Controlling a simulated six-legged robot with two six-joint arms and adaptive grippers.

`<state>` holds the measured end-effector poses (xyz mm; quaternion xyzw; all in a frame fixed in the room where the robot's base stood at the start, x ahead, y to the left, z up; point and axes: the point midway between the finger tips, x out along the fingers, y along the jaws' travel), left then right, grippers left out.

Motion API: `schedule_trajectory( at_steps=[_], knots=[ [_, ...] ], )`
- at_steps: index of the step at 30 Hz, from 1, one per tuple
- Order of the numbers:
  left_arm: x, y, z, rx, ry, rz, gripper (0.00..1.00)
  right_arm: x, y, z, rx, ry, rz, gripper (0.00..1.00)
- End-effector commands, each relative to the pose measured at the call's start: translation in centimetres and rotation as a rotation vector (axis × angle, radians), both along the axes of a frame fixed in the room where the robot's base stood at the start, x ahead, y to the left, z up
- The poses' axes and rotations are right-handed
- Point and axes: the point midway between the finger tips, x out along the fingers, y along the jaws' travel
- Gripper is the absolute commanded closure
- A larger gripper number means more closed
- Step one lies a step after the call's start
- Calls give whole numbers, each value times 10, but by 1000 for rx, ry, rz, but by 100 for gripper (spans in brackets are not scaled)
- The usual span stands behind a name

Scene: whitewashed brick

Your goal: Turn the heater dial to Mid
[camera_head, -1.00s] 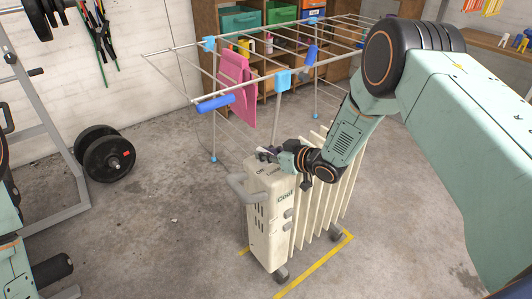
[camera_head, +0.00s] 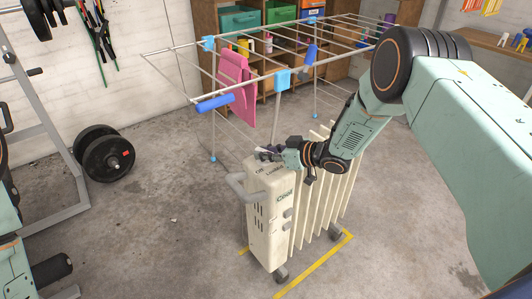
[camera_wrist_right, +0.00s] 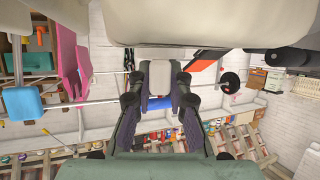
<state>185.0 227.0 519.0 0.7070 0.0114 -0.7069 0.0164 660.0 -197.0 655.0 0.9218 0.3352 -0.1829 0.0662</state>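The cream oil heater (camera_head: 268,225) stands upright on castors on the floor, with "Cool" lettering on its front. Dark lettering shows on its top panel, partly covered and too small to read surely. My right gripper (camera_head: 268,153) is at the top of the heater. In the right wrist view its fingers (camera_wrist_right: 159,95) lie on both sides of a pale block, which appears to be the dial (camera_wrist_right: 158,68), and seem closed on it. The dial's pointer and setting cannot be read. The dial is hidden by the gripper in the head view.
A drying rack (camera_head: 215,82) with a pink cloth (camera_head: 234,85) stands just behind the heater. A weight rack (camera_head: 45,150) and black plates (camera_head: 108,157) are at left. Yellow tape (camera_head: 322,262) marks the floor around the heater. Open floor lies left of it.

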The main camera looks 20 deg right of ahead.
Motion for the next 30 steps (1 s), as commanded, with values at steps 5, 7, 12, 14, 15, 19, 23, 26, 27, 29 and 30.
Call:
schedule_trajectory(
  at_steps=[5, 7, 12, 14, 15, 19, 23, 26, 27, 29, 30],
  knots=[
    [0, 0, 0, 0, 0, 0, 60, 0, 0, 0, -1, -1, 0, 66],
    [0, 0, 0, 0, 0, 0, 60, 0, 0, 0, -1, -1, 0, 60],
    [0, 0, 0, 0, 0, 0, 60, 0, 0, 0, -1, 1, -1, 60],
    [0, 0, 0, 0, 0, 0, 60, 0, 0, 0, -1, 1, -1, 60],
    [0, 0, 0, 0, 0, 0, 60, 0, 0, 0, -1, 1, -1, 60],
    [0, 0, 0, 0, 0, 0, 60, -5, -6, 4, 0, 0, -3, 60],
    [0, 0, 0, 0, 0, 0, 60, -20, -18, 12, 2, -1, -5, 60],
    [0, 0, 0, 0, 0, 0, 60, -35, -31, 21, 4, 0, -6, 60],
    [0, 0, 0, 0, 0, 0, 60, -40, -36, 24, 4, -1, -7, 60],
    [0, 0, 0, 0, 0, 0, 60, -49, -43, 29, 4, -1, -7, 60],
    [0, 0, 0, 0, 0, 0, 60, -55, -47, 31, 4, 0, -6, 60]
  ],
)
